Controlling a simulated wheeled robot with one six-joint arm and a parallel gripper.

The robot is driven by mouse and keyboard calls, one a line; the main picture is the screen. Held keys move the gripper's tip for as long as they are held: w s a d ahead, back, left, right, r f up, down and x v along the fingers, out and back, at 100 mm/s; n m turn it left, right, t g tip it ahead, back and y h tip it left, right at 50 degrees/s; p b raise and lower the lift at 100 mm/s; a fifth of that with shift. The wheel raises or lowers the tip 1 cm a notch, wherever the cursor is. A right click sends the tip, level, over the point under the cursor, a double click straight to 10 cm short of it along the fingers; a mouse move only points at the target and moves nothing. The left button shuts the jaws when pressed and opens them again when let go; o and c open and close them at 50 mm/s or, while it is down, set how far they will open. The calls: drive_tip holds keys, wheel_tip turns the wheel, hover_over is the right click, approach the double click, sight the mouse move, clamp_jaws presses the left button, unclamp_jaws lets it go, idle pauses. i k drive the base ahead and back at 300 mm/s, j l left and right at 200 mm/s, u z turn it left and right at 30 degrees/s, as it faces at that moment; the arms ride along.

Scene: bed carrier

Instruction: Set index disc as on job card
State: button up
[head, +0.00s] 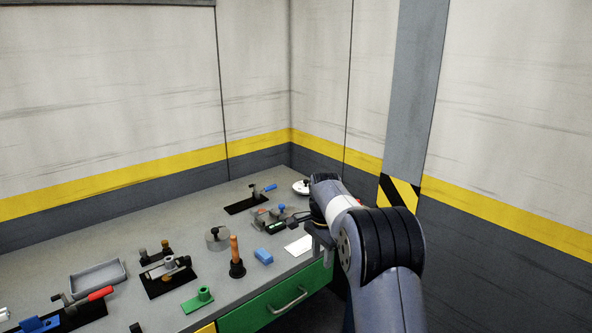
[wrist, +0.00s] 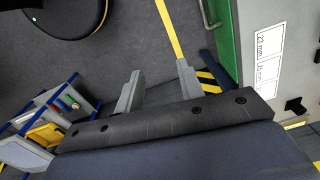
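My gripper (wrist: 160,84) is open and empty in the wrist view, its two grey fingers apart above the dark floor beside the bench. In the head view my arm hides most of it near the bench's right front edge. A white job card (head: 299,246) lies on the bench by that edge. It also shows in the wrist view (wrist: 268,58), with two boxed lines in mm too small to read surely.
The grey bench (head: 135,222) carries several fixtures, a grey tray (head: 98,278), an orange-handled tool (head: 235,256), a blue block (head: 263,256) and a green part (head: 199,300). A green drawer (head: 262,312) is below. A blue-grey rack (wrist: 35,135) stands on the floor.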

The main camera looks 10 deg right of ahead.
sight(301, 187)
drive_tip(key=i+l+u, duration=0.2)
drive_tip(key=i+l, duration=0.25)
drive_tip(key=i, duration=0.15)
drive_tip(key=i+l+u, duration=0.15)
drive_tip(key=i+l, duration=0.4)
drive_tip(key=i+l+u, duration=0.2)
drive_tip(key=i+l, duration=0.35)
drive_tip(key=i+l+u, duration=0.15)
drive_tip(key=i+l, duration=0.3)
drive_tip(key=l, duration=0.3)
